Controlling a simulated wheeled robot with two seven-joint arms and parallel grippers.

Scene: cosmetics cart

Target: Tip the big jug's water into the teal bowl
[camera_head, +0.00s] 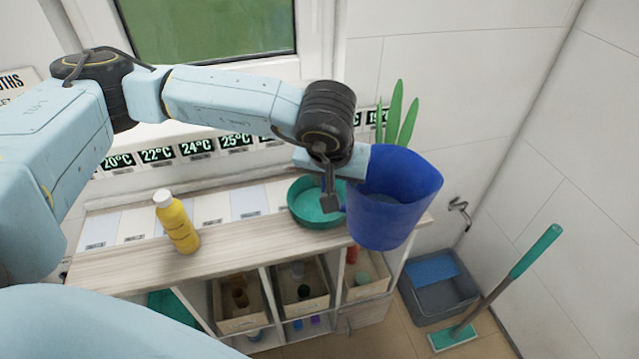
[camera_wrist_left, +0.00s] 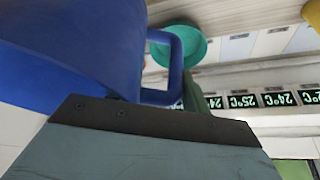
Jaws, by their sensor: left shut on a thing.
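The big blue jug (camera_head: 398,200) is held up by my left gripper (camera_head: 332,200), to the right of the teal bowl and in front of the shelf's right end. It is tilted a little, and some greyish water seems to show inside. My left gripper is shut on its handle, which shows in the left wrist view (camera_wrist_left: 174,70) beside the jug body (camera_wrist_left: 75,50). The teal bowl (camera_head: 305,213) stands on the shelf top, partly hidden behind the gripper and jug; it also shows in the left wrist view (camera_wrist_left: 192,48). My right gripper is not in view.
A yellow bottle (camera_head: 178,222) stands on the wooden shelf top (camera_head: 230,246), left of the bowl. A green plant (camera_head: 397,112) rises behind the jug. A grey bucket (camera_head: 437,285) and a mop with a teal handle (camera_head: 535,252) are on the floor at right.

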